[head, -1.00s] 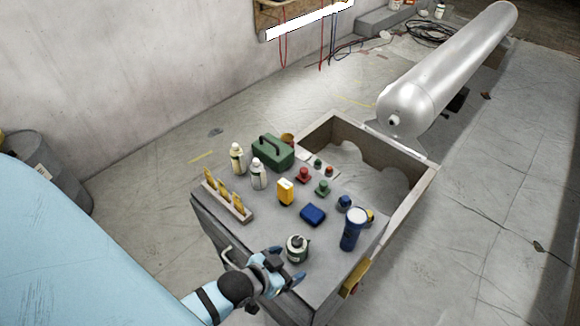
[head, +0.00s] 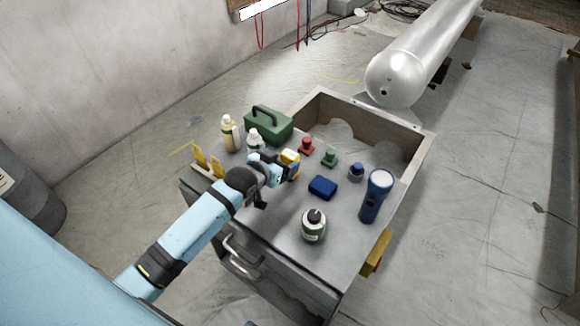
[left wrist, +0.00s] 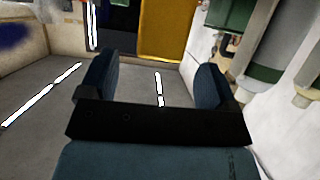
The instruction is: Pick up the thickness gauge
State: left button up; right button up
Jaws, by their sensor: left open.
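The thickness gauge, which I take to be the small yellow device (head: 291,157), stands on the grey cart top, partly hidden behind my left gripper (head: 278,170). In the left wrist view the yellow device (left wrist: 165,28) is beyond the fingertips, at the top and cut off by the frame edge. My left gripper (left wrist: 157,82) is open there, with nothing between its two dark blue fingers. My right gripper is not in view.
A white bottle (head: 254,138) and a yellowish bottle (head: 231,134) stand left of the gauge, with a green case (head: 268,125) behind. A blue box (head: 323,187), blue flashlight (head: 376,197) and dark-capped bottle (head: 314,226) stand to the right. The cart's open bin (head: 413,160) is behind.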

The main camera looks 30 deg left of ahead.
aim_at(293, 154)
pick_arm(q)
jog(key=x, duration=0.6)
jog(key=shift+w+r, duration=0.1)
jog(key=shift+w, duration=0.15)
jog(key=shift+c, duration=0.2)
jog(key=c, duration=1)
